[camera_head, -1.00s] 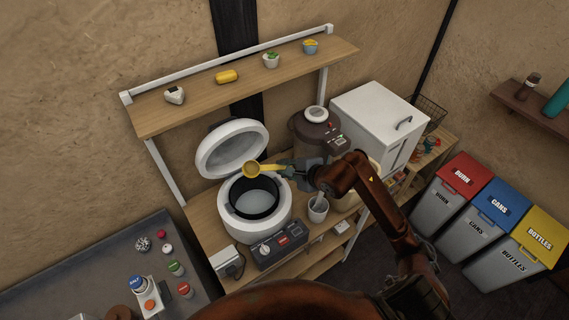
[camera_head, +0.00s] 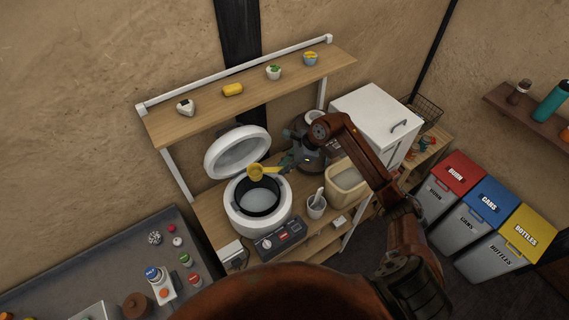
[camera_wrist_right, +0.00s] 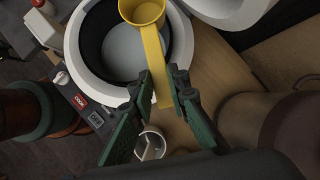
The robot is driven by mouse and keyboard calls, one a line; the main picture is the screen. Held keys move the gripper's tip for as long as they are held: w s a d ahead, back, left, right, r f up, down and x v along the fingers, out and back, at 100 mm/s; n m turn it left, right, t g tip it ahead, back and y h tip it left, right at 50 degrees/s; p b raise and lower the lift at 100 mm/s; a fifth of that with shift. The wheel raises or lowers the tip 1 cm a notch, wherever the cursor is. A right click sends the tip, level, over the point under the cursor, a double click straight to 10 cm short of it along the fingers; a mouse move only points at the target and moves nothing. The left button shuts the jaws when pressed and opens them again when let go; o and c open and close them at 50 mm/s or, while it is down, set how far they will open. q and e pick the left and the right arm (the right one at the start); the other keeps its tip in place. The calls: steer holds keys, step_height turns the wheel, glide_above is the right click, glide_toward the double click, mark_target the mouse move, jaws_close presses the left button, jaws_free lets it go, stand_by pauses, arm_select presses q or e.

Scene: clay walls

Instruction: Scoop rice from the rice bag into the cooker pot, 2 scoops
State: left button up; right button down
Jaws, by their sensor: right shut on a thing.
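My right gripper (camera_head: 287,162) is shut on the handle of a yellow scoop (camera_head: 256,171). The scoop's cup is over the back rim of the open cooker pot (camera_head: 241,199); it also shows in the right wrist view (camera_wrist_right: 143,11), where its visible inside looks plain yellow. The pot is dark inside with a pale grey-white bottom; I cannot tell whether that is rice. The white cooker (camera_head: 236,222) has its lid (camera_head: 238,152) raised. The beige rice bag (camera_head: 337,196) stands open to the right, pale inside, partly behind my right arm. My left gripper is out of view.
A white cup with a utensil (camera_head: 316,207) stands between cooker and bag. A brown appliance (camera_head: 309,150) is behind my gripper. A wooden shelf (camera_head: 215,106) with small food items hangs above. A white box (camera_head: 368,115) and several bins stand to the right.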

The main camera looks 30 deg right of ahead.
steer(key=shift+w+d+f+g+y, duration=0.15)
steer(key=shift+g+y, duration=0.15)
steer(key=shift+g, duration=0.4)
steer(key=shift+r+p, duration=0.5)
steer(key=shift+r, duration=1.5)
